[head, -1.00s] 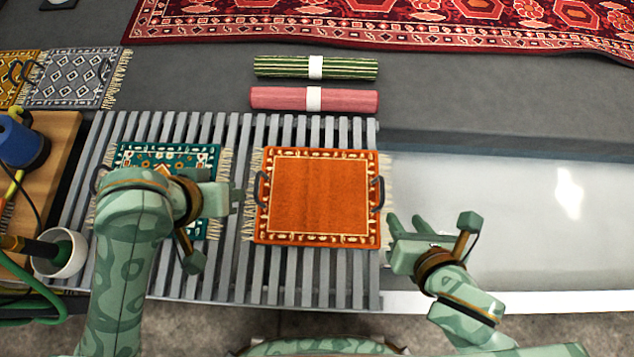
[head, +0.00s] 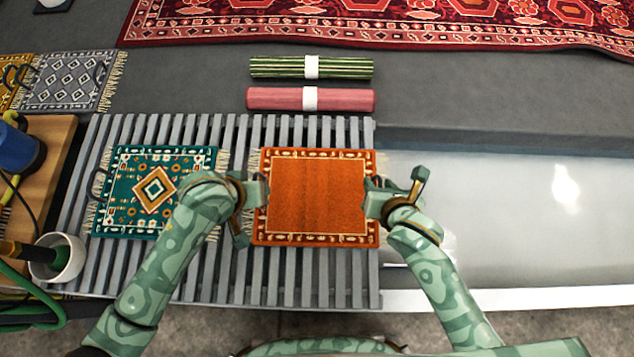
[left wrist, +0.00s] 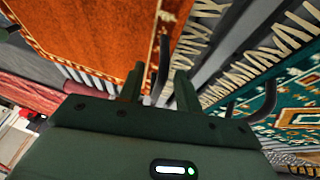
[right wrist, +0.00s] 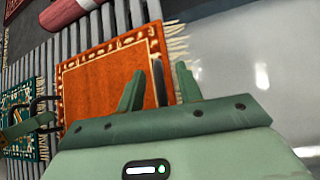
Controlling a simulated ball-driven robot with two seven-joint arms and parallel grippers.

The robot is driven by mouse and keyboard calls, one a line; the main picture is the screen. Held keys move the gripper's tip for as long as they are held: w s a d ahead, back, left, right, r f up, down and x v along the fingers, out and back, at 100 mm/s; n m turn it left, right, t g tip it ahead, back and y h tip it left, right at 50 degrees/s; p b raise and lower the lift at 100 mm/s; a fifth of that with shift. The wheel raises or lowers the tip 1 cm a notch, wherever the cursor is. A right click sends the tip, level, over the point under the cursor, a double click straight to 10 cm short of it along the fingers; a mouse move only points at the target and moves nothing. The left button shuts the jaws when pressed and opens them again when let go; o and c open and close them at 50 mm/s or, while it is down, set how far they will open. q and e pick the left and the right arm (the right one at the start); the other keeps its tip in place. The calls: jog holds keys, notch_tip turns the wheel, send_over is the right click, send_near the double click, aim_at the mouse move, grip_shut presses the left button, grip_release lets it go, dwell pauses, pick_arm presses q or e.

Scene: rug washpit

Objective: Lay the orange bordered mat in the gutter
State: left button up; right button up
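The orange bordered mat (head: 318,198) lies flat on the grey slatted rack, with a dark loop handle on its left and right edges. My left gripper (head: 262,191) is at the left handle; in the left wrist view its open fingers (left wrist: 158,88) stand either side of that handle (left wrist: 163,62). My right gripper (head: 371,192) is at the right handle; in the right wrist view its open fingers (right wrist: 157,85) stand either side of that handle (right wrist: 158,82). The pale, shiny sunken channel (head: 500,215) right of the rack appears to be the gutter.
A teal mat (head: 130,205) lies on the slatted rack (head: 290,275) to the left. A green striped roll (head: 280,67) and a pink roll (head: 275,99) lie behind. A white pot (head: 66,262) with a brush stands at left. The channel looks clear.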

pick_arm(q)
grip_shut()
pick_arm(e)
grip_shut()
pick_arm(q)
jog(key=shift+r, duration=0.1)
pick_arm(e)
jog(key=shift+r, duration=0.1)
